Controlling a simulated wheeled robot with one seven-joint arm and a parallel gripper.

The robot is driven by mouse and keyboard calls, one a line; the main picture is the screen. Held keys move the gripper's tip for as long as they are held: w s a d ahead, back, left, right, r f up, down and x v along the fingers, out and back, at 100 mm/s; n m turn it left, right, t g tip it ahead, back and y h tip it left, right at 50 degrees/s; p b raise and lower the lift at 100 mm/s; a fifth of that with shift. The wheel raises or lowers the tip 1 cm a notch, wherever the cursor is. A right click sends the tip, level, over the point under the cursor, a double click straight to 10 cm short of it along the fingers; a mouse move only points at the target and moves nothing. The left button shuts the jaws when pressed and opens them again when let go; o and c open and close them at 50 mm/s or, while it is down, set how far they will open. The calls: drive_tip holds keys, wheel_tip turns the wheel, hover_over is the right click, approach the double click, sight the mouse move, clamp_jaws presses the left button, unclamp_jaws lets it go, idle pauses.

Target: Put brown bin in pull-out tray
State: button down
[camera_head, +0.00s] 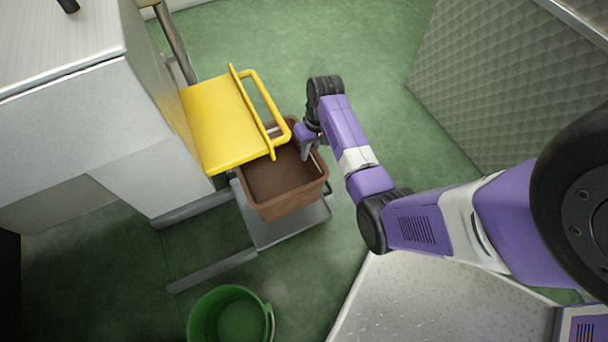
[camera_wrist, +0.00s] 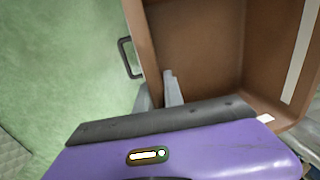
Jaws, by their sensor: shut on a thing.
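The brown bin (camera_head: 295,203) is upright and looks empty in the head view. It is over the grey pull-out tray (camera_head: 262,232), whose bare plate shows in front and to the right of it. I cannot tell whether the bin touches the tray. My gripper (camera_head: 306,152) is shut on the bin's right-hand rim. In the wrist view the bin (camera_wrist: 200,45) fills the upper right, with one finger of my gripper (camera_wrist: 165,92) inside its wall. A dark handle (camera_wrist: 128,58) sticks out from that wall. The bin's far left corner is hidden under a yellow flap.
The yellow flap (camera_head: 222,125) with its bar overhangs the bin's back left side. A white machine housing (camera_head: 90,115) stands at left. A green bucket (camera_head: 232,318) is on the floor in front. A quilted metal panel (camera_head: 500,80) stands at right. Green floor is clear behind.

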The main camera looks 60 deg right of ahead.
sight(308, 171)
wheel_tip(308, 171, down, 12)
drive_tip(key=b, duration=0.5)
drive_tip(key=shift+b, duration=0.3)
drive_tip(key=c, duration=1.5)
unclamp_jaws()
drive_tip(key=shift+f, duration=0.1)
drive_tip(key=shift+o, duration=0.2)
drive_tip(key=r+p, duration=0.2)
drive_tip(key=r, duration=0.2)
drive_tip(key=d+r+p, duration=0.1)
drive_tip(key=r+p, duration=0.1)
drive_tip(key=r, duration=0.2)
drive_tip(key=s+r+p, duration=0.1)
drive_tip(key=r+p, duration=0.1)
drive_tip(key=r, duration=0.2)
drive_tip(key=shift+s+d, duration=0.1)
drive_tip(key=shift+d, duration=0.2)
